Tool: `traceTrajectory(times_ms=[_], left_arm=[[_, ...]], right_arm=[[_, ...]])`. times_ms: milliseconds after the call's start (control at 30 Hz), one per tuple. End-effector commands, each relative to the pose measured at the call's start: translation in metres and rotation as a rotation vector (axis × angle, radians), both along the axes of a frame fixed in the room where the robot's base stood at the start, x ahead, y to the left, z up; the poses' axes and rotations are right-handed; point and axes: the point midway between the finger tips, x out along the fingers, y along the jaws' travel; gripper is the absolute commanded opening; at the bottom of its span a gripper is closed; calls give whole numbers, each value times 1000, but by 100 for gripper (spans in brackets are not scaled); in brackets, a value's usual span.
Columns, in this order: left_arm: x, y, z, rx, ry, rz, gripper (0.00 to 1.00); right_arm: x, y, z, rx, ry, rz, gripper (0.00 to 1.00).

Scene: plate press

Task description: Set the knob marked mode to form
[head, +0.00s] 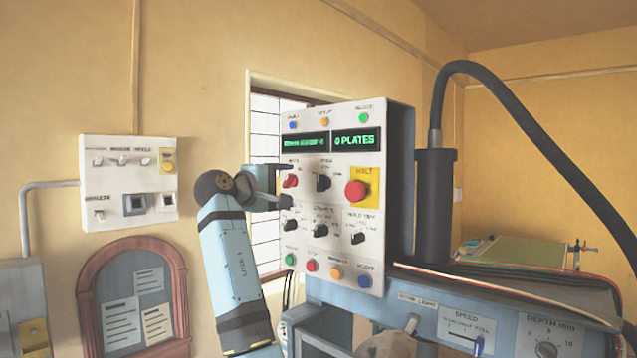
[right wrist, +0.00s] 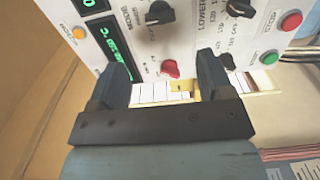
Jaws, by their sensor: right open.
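The mode knob (head: 323,183) is a black knob in the upper row of the white control panel (head: 345,270), right of a red knob (head: 290,181). In the right wrist view the mode knob (right wrist: 160,12) is at the top edge, beside its printed label. I cannot read which setting it points to. My right gripper (head: 284,185) is open at the panel's left edge. Its fingertips (right wrist: 165,57) stand on either side of the red knob (right wrist: 170,68), with nothing visibly gripped; contact cannot be told. My left gripper is not in view.
A red halt button (head: 356,191) on a yellow plate sits right of the mode knob. More black knobs (head: 320,230) and coloured buttons (head: 311,265) lie below. Green displays (head: 355,140) are above. A thick black hose (head: 520,115) arches at the right.

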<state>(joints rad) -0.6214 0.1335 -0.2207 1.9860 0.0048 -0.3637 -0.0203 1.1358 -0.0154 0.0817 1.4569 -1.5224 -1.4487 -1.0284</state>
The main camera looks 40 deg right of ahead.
Motion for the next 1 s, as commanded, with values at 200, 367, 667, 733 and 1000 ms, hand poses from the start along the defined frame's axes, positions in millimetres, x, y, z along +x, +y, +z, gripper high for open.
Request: traceTrajectory(times_ms=[200,367,667,733,1000], left_arm=[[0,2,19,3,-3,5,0],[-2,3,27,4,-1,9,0],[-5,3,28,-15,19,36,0],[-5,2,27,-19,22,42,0],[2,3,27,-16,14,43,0]], right_arm=[[4,-49,4,-1,3,-3,73],[6,-80,3,-1,2,-2,73],[10,-113,1,-2,0,1,73],[10,-116,0,-1,0,1,73],[10,-117,0,-1,0,1,71]])
